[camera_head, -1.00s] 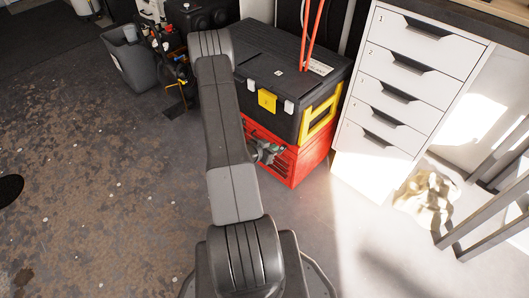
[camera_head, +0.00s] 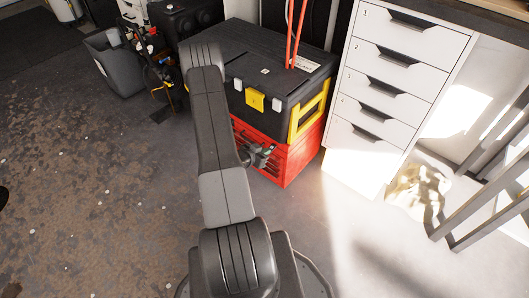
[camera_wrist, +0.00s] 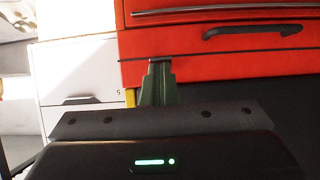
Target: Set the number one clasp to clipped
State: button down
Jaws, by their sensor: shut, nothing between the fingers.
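The black toolbox (camera_head: 285,62) sits on the red drawer chest (camera_head: 292,160) in the head view. Its front has a white clasp (camera_head: 238,84) at left, a yellow plate (camera_head: 255,100) and another white clasp (camera_head: 275,107) at right. I cannot read which clasp is number one, nor tell whether either is clipped. My gripper (camera_head: 262,157) is in front of the red chest, below the clasps. In the wrist view my gripper (camera_wrist: 160,64) is shut and empty, pointing towards the red chest (camera_wrist: 220,45). No clasp is clearly seen there.
A white drawer unit (camera_head: 385,90) with numbered drawers stands just right of the toolbox. A grey bin (camera_head: 118,65) and clutter stand at left. Red handles (camera_head: 297,30) rise at the toolbox's back. A shiny gold bag (camera_head: 418,190) lies at right. Floor in front is open.

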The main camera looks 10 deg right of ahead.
jog(key=shift+a+f+b, duration=0.1)
jog(key=shift+f+b, duration=0.3)
jog(key=f+b, duration=0.1)
jog(key=b, duration=0.1)
jog(key=f+b, duration=0.1)
jog(key=f, duration=0.1)
jog(key=f+b, duration=0.2)
jog(key=shift+w+d+b, duration=0.25)
jog(key=shift+d+b, duration=0.1)
jog(key=shift+d, duration=0.05)
jog(key=shift+w+d+f+b, duration=0.3)
jog(key=shift+d+f+b, duration=0.05)
jog(key=shift+f+b, duration=0.2)
jog(key=shift+r, duration=0.15)
dwell(0.6)
jog(key=shift+r+p, duration=0.45)
jog(key=shift+r, duration=0.25)
